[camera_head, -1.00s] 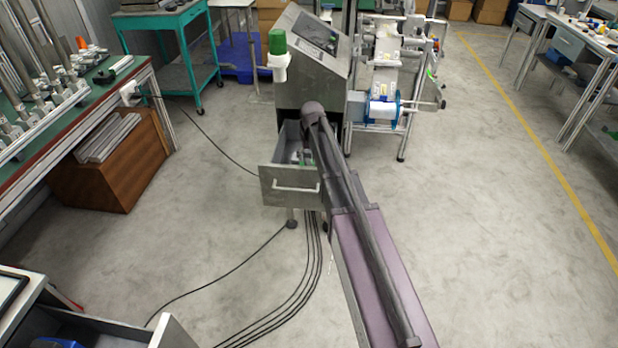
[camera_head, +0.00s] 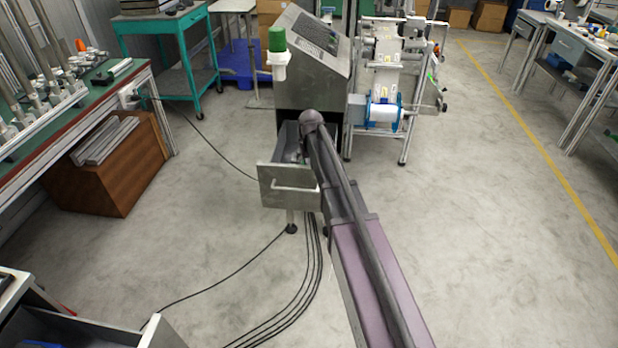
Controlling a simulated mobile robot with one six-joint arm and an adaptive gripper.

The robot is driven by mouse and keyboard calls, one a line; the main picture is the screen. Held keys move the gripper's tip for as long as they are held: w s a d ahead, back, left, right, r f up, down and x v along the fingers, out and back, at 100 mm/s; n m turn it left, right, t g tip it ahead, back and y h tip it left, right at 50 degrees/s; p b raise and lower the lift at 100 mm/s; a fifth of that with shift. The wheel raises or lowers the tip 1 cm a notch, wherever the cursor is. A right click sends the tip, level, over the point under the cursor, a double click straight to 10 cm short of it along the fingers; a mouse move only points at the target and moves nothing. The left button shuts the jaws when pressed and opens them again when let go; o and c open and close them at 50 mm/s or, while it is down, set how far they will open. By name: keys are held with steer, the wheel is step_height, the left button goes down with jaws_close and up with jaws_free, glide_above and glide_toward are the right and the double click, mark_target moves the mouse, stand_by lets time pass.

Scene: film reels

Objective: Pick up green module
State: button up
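An open metal drawer (camera_head: 289,187) with a pale handle sticks out of the front of a grey console (camera_head: 312,85). My arm reaches from the bottom of the picture up to this drawer, and its far end bends down over the drawer's right side. My gripper is mostly hidden behind the arm, down in the drawer, and its fingers cannot be made out. I cannot clearly see a green module in the drawer now. A green cylinder (camera_head: 277,40) stands on a white holder at the console's left side, apart from my arm.
A reel machine with a blue-flanged white roll (camera_head: 384,113) stands right of the console. A green-topped bench (camera_head: 95,95) is at the left, with a brown cabinet (camera_head: 105,175) beneath. Another open drawer (camera_head: 90,328) is at the bottom left. Black cables cross the floor.

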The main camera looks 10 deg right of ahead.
jaws_close()
stand_by(0.3)
steer(key=shift+r, duration=0.2)
step_height(320, 180, up, 10)
steer(key=p, duration=1)
steer(key=shift+f, duration=0.2)
stand_by(0.6)
step_height(320, 180, up, 7)
steer(key=p, duration=0.7)
steer(key=shift+r, duration=0.15)
